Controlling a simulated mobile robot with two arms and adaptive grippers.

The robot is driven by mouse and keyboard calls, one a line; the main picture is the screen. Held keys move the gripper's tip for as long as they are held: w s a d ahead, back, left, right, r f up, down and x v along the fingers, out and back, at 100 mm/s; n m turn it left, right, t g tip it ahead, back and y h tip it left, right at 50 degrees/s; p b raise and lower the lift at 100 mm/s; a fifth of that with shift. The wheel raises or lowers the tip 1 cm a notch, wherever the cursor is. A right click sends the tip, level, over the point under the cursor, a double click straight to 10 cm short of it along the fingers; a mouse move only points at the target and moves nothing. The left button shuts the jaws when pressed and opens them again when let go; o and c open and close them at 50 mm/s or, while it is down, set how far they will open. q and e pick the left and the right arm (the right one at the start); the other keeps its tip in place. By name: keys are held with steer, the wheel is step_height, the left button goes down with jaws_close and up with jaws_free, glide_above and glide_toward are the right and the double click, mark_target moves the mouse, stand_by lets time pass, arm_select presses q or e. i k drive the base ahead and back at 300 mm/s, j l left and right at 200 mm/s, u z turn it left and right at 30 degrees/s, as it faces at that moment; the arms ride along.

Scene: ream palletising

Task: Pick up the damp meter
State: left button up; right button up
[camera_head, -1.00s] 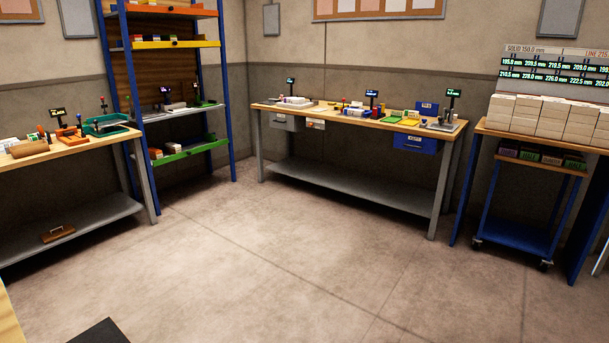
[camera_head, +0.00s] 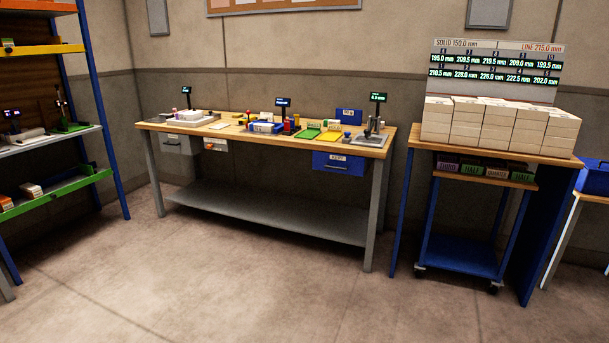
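I cannot tell for sure which object is the damp meter; the small items are too far away to make out. Several small tools and colored items stand on the middle workbench (camera_head: 352,153). Small displays on posts, one in the middle (camera_head: 283,102), rise above the bench. Neither of my grippers is in view.
Stacks of white reams (camera_head: 497,125) fill the table at right, with a blue cart (camera_head: 460,255) under it. A shelf rack (camera_head: 100,100) stands at left. Grey (camera_head: 175,144) and blue (camera_head: 338,163) bins hang under the bench front. The floor (camera_head: 230,280) before the bench is clear.

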mark_target(247, 120)
steer(key=i, duration=2.45)
